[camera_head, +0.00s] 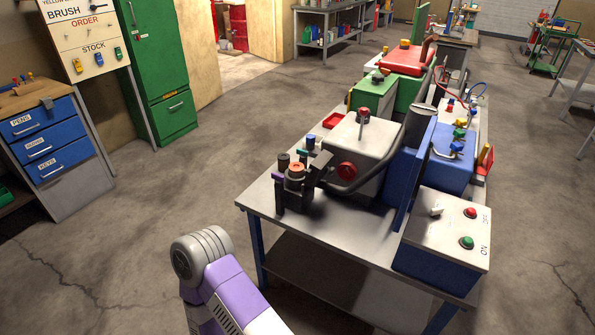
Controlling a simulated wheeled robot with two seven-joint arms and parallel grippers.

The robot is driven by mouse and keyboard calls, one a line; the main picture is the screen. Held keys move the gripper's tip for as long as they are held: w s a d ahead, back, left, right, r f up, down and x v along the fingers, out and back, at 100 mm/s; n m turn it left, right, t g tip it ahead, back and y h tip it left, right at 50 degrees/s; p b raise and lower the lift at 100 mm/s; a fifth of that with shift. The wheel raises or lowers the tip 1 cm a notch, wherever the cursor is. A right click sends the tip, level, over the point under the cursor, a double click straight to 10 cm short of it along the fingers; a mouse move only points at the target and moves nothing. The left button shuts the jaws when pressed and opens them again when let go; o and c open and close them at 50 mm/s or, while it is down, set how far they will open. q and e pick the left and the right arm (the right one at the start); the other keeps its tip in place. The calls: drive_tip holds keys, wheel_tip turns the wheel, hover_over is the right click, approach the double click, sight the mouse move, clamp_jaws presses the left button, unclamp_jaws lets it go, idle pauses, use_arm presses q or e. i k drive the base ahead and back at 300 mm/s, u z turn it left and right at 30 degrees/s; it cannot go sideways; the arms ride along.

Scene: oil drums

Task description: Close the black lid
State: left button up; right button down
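A small dark apparatus (294,190) stands at the near left corner of the metal workbench (375,228). It has an orange-brown round top and small dark knobs. A tilted black piece (321,166) stands at its right side; it may be the black lid, but I cannot tell for sure, nor how far it is open. A purple and white arm link of mine with a grey rounded joint shows at the bottom, left of the bench and apart from it. Neither of my grippers is in view.
On the bench are a white-grey box (363,145) with red knobs, a blue upright panel (414,172) and a control box (446,226) with red and green buttons. Blue drawers (44,142) and a green cabinet (160,75) stand left. The floor between is clear.

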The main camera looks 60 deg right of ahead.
sight(318, 169)
drive_tip(key=z, duration=0.95)
drive_tip(key=i, duration=1.05)
drive_tip(key=z, duration=1.15)
